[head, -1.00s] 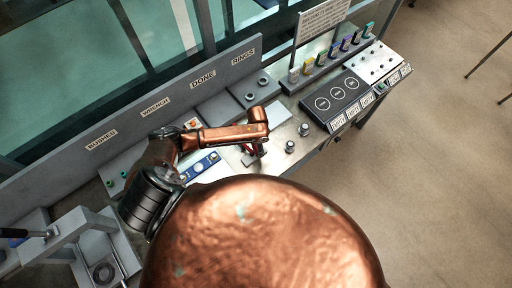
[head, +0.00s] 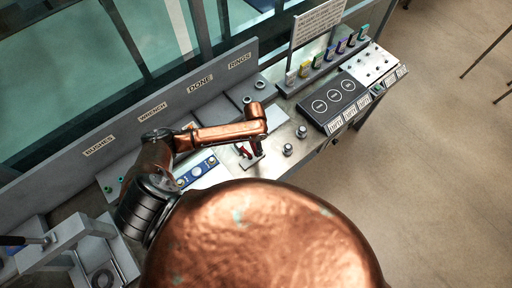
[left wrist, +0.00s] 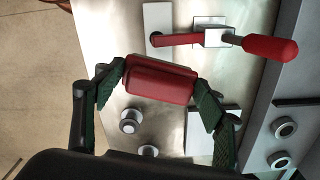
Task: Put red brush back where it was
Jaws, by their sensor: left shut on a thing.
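A red block with rounded edges, which I take for the red brush (left wrist: 160,82), sits between the green-padded fingers of my left gripper (left wrist: 158,88) in the left wrist view. The fingers touch it at both ends, so the gripper is shut on it. In the head view my left gripper (head: 258,148) points down over the metal bench top, mostly hidden by my copper arm. A red-handled tool or lever (left wrist: 270,48) with a grey shaft lies beside the held block, running through a pale block (left wrist: 216,37). My right gripper is not in view.
Two round metal knobs (head: 288,149) stand right of the gripper. A blue strip (head: 197,170) lies to its left. A back rail (head: 150,120) carries labels, including WRENCH, DONE and RINGS. A dark panel (head: 333,103) and a row of coloured tabs (head: 318,62) lie to the right.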

